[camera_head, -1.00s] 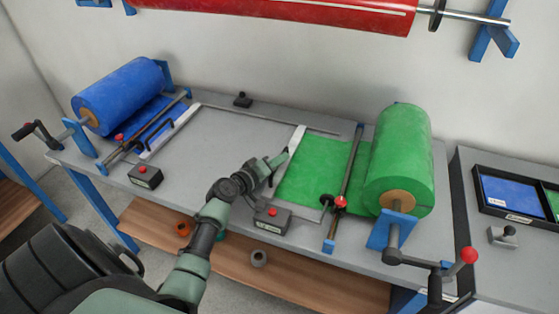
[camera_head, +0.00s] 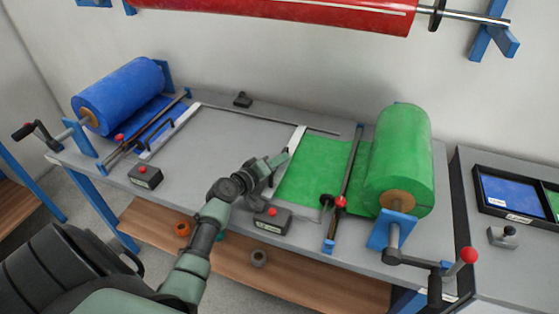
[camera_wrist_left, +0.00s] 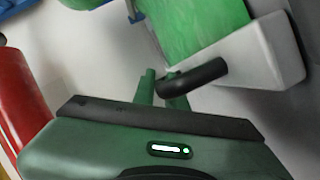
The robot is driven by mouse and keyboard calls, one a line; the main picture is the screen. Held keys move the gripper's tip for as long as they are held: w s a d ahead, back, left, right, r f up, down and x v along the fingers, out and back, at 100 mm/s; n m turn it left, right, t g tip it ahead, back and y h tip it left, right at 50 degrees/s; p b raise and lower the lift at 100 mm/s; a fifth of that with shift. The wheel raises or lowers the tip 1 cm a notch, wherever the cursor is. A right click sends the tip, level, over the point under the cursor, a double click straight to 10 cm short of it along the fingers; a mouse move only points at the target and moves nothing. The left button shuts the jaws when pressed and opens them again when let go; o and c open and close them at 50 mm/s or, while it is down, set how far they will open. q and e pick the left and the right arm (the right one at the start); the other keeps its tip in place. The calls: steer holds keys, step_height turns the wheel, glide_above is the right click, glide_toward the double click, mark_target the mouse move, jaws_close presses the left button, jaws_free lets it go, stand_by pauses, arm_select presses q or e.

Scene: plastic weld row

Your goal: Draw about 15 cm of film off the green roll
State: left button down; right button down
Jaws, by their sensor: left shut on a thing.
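The green roll (camera_head: 402,150) stands on the right part of the bench. Its green film (camera_head: 315,168) lies flat on the bench, running left under a dark cross bar with a red knob (camera_head: 341,202). The film's left edge ends at a white bar (camera_head: 297,138), partly hidden by my left gripper (camera_head: 282,162). The left wrist view shows the white bar (camera_wrist_left: 252,52) with a black handle (camera_wrist_left: 195,76). My left gripper (camera_wrist_left: 162,88) is shut on this handle. My right gripper is not in view.
A blue roll (camera_head: 118,95) with its own white bar is on the left. Button boxes stand at the front edge (camera_head: 272,220) and front left (camera_head: 145,176).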

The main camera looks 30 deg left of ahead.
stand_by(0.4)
arm_select(q)
steer(key=shift+s+a+f+b, duration=0.1)
steer(key=shift+s+a+b, duration=0.05)
steer(key=shift+a+b, duration=0.4)
steer(key=shift+s+a+f+b, duration=0.1)
steer(key=shift+a+b, duration=0.3)
steer(key=shift+a, duration=0.2)
steer(key=shift+s+a+r, duration=0.1)
steer(key=shift+a+r, duration=0.05)
steer(key=shift+a, duration=0.3)
steer(key=c, duration=1.5)
jaws_free()
steer(key=shift+o, duration=0.2)
steer(key=shift+b+v, duration=0.4)
steer(key=shift+v, duration=3.55)
